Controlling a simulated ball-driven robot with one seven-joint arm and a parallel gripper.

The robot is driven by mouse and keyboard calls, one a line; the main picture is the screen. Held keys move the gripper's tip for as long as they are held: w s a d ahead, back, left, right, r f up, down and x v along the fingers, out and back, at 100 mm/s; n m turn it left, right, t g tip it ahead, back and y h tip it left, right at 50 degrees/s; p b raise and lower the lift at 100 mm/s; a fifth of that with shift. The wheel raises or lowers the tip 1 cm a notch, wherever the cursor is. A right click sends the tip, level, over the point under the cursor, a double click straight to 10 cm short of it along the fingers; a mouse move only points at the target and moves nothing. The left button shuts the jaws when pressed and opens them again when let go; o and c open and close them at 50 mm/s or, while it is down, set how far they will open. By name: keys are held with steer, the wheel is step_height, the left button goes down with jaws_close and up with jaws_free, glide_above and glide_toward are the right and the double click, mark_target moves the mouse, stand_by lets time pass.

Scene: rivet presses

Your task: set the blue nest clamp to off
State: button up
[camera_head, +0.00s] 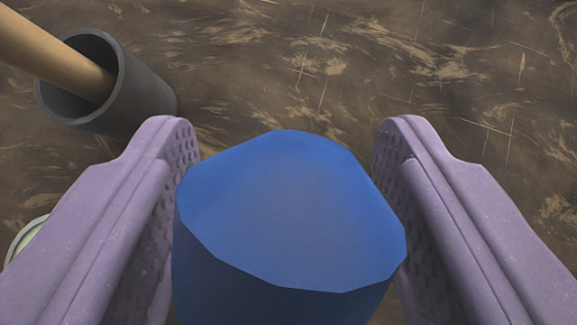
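A large blue faceted block or knob (290,215), likely the blue nest clamp's handle, fills the lower middle of the view. Its flat many-sided top faces the camera, and its lower body runs out of the bottom edge. My gripper (287,140) has its two purple fingers spread wide, one on each side of the blue piece. The perforated inner pads show partly beside it. The blue top hides part of both pads, so I cannot tell whether they touch it. The rest of the clamp and any off marking are not visible.
A dark grey hollow cylinder (145,100) with a tan rod (50,50) in it lies at upper left, close to the left finger. A pale round rim (28,238) shows partly behind that finger. The scuffed brown surface (330,70) is clear at the top and right.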

steer(key=shift+w+r, duration=0.1)
steer(key=shift+r, duration=0.2)
steer(key=p+v, duration=0.2)
steer(key=v, duration=0.5)
steer(key=shift+s, duration=0.35)
